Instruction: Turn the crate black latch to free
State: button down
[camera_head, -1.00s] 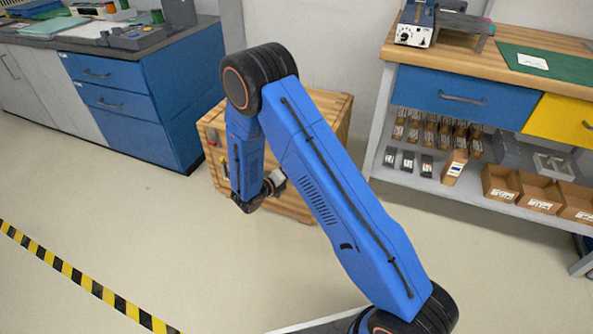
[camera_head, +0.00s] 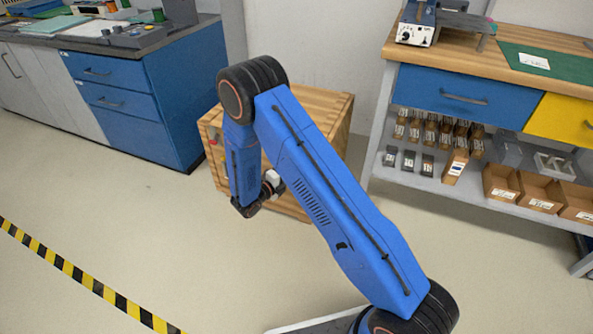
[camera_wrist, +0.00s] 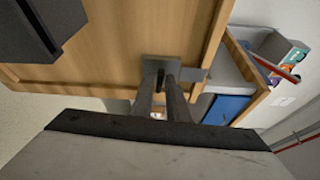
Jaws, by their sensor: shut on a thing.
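The wooden crate (camera_head: 325,110) stands on the floor behind my arm, which hides much of it in the head view. In the wrist view its wooden face (camera_wrist: 105,45) fills the upper middle. A small dark grey plate (camera_wrist: 160,63) sits near the edge of that face. My gripper (camera_wrist: 160,82) has its two dark fingers at this plate, closed on the black latch between them. The fingers cover most of the latch, so its exact angle cannot be told. In the head view the hand is low beside the crate, its fingertips hidden.
A blue drawer cabinet (camera_head: 165,110) stands left of the crate. A workbench (camera_head: 470,65) with shelves of small boxes stands at the right. Striped tape (camera_head: 85,285) crosses the clear floor at lower left. A dark block (camera_wrist: 35,30) shows at upper left in the wrist view.

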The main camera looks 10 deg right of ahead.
jog(key=shift+w+d, duration=0.1)
jog(key=shift+w, duration=0.05)
jog(key=c, duration=1.9)
grip_release()
jog(key=shift+d, duration=0.1)
jog(key=shift+o, duration=0.2)
jog(key=v, duration=1.7)
jog(key=shift+a+r, duration=0.2)
jog(key=shift+a, duration=0.05)
